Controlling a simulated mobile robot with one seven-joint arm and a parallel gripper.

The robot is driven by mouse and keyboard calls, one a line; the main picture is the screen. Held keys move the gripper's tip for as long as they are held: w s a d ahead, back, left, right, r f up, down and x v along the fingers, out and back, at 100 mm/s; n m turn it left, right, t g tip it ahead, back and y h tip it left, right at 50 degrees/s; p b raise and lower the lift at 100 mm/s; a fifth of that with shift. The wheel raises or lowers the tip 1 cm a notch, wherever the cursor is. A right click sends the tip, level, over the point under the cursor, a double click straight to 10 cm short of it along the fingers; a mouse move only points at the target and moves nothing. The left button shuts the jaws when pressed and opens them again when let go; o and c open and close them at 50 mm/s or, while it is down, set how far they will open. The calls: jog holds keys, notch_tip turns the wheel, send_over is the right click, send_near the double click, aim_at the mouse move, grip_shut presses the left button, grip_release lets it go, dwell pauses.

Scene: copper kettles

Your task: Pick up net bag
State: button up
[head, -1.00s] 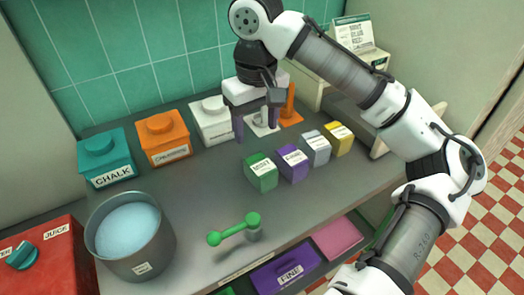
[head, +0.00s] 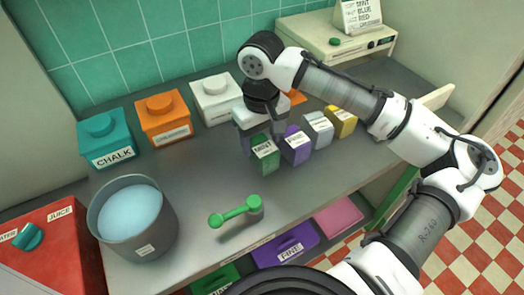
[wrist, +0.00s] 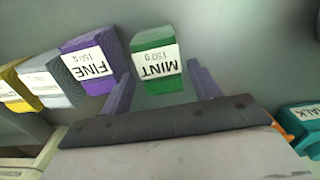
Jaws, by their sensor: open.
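No thing that I can name for sure as a net bag shows. My gripper (head: 262,136) is low over the counter, right behind the green MINT packet (head: 265,154). In the wrist view my gripper (wrist: 160,72) is open, its purple fingers apart on either side of the MINT packet (wrist: 156,62). I cannot tell whether they touch it. The purple FINE packet (head: 296,148) stands close beside the left finger in the wrist view. A grey packet (head: 318,128) and a yellow packet (head: 341,122) continue the row. My gripper hides part of the counter behind.
Teal CHALK (head: 105,140), orange (head: 164,120) and white (head: 216,98) canisters stand along the back. A metal pot (head: 147,240) of pale blue contents and a green-handled tool (head: 235,211) are in front. A cream appliance (head: 345,40) stands back right. The mid-left counter is clear.

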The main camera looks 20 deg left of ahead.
aim_at(262, 146)
notch_tip(262, 146, down, 3)
jog(key=shift+s+d+f, duration=0.1)
jog(key=shift+c, duration=0.3)
jog(key=c, duration=0.7)
jog(key=shift+c, duration=0.2)
